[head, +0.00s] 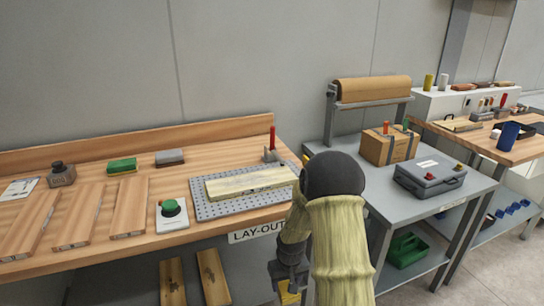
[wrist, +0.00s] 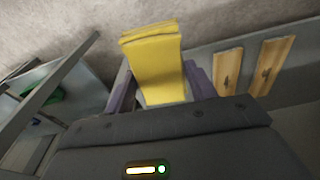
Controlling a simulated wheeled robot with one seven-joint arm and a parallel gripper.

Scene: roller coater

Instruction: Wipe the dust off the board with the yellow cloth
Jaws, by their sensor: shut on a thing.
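My gripper (wrist: 160,88) is shut on a folded yellow cloth (wrist: 152,58), which stands out between the two purplish fingers in the wrist view. In the head view my gripper (head: 289,277) hangs low in front of the bench, pointing down, with the cloth (head: 289,296) at the bottom edge of the picture. The board (head: 235,187) is pale wood with a greyish patch on top. It lies on a grey perforated mat (head: 207,209) on the bench, above and left of my gripper. My arm covers the right end of the board.
A grey table (head: 350,150) with a cardboard box (head: 390,146) and a grey case (head: 430,175) stands right. Two boards (wrist: 229,71) are below.

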